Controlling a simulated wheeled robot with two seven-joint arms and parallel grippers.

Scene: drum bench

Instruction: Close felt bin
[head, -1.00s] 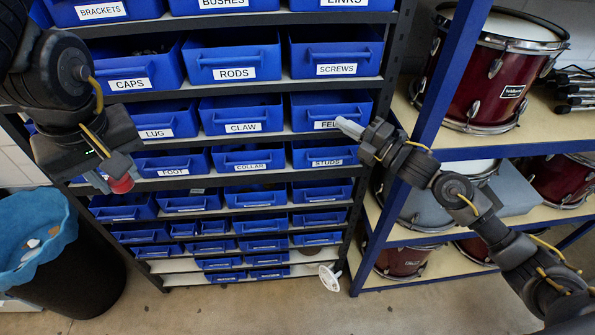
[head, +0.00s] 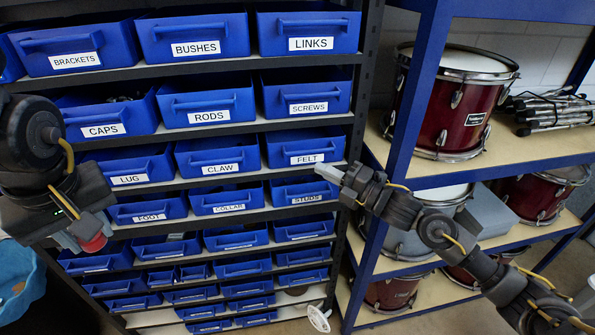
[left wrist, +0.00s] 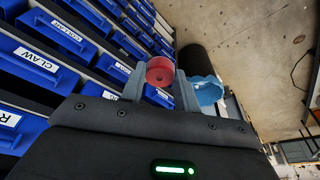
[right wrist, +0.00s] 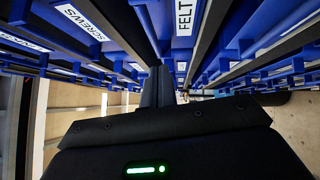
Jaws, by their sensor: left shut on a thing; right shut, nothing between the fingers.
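The felt bin (head: 285,152) is a blue drawer with a white FELT label, at the right end of its row in the head view. Its front looks roughly level with its neighbours; whether it is fully in is hard to tell. Its label (right wrist: 184,18) also shows at the top of the right wrist view. My right gripper (head: 326,173) is shut and empty, with its tips at the bin's lower right front corner; I cannot tell if they touch. My left gripper (left wrist: 158,88) is shut on a red round object (left wrist: 160,70), well left of the felt bin.
The screws bin (head: 280,102) is above, the studs bin (head: 285,190) below and the claw bin (head: 190,160) left of the felt bin. A blue upright post (head: 405,100) and drum shelves stand close on the right. A blue-lined bin (head: 15,280) stands at lower left.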

